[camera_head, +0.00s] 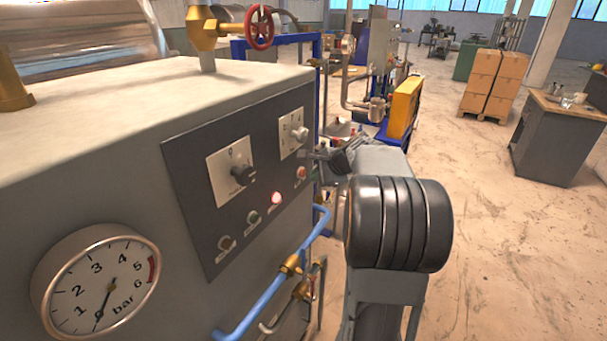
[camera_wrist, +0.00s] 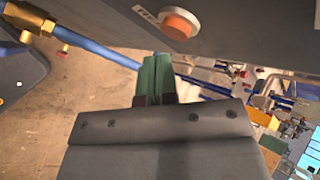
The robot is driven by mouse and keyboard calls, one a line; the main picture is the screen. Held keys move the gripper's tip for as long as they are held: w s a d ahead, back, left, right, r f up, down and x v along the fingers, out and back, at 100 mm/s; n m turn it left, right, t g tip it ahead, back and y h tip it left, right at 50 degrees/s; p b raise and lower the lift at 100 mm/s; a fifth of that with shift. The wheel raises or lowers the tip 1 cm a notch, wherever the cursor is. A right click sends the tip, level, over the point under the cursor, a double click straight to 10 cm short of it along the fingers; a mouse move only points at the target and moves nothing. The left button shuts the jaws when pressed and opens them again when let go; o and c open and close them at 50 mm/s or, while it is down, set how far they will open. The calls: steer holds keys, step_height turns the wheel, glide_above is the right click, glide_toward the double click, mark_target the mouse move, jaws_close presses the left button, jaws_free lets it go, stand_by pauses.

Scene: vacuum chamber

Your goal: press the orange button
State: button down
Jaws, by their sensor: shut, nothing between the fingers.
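The orange button (camera_wrist: 180,23) is a round cap in a pale ring on a dark panel, at the top of the wrist view. In the head view the orange button (camera_head: 301,173) is the rightmost in the slanting row on the panel (camera_head: 195,200). My gripper (camera_wrist: 156,60) shows its two green fingers together with nothing between them. In the wrist view the fingertips lie just below and left of the button, with a gap in the picture. In the head view my arm reaches the panel's right edge; the fingertips are hard to make out there.
A pressure gauge (camera_head: 100,285) sits at lower left. Open floor lies to the right.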

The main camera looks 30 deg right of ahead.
steer(key=shift+w, duration=0.1)
steer(key=shift+w+a, duration=0.2)
steer(key=shift+w, duration=0.1)
steer(key=shift+w+a+p, duration=0.2)
steer(key=shift+w+p, duration=0.1)
steer(key=shift+w, duration=0.1)
stand_by(1.0)
steer(key=shift+s, duration=0.15)
stand_by(0.3)
steer(key=shift+s+d+b, duration=0.3)
steer(key=shift+s+d, duration=0.1)
steer(key=shift+s, duration=0.25)
steer(key=shift+s+d+b, duration=0.2)
steer(key=shift+s+d, duration=0.2)
steer(key=shift+s, duration=0.35)
steer(key=shift+s+d+b, duration=0.2)
steer(key=shift+s+d, duration=0.2)
steer(key=shift+s, duration=0.3)
steer(key=shift+s+d+b, duration=0.2)
steer(key=shift+s+d, duration=0.2)
steer(key=shift+s, duration=0.35)
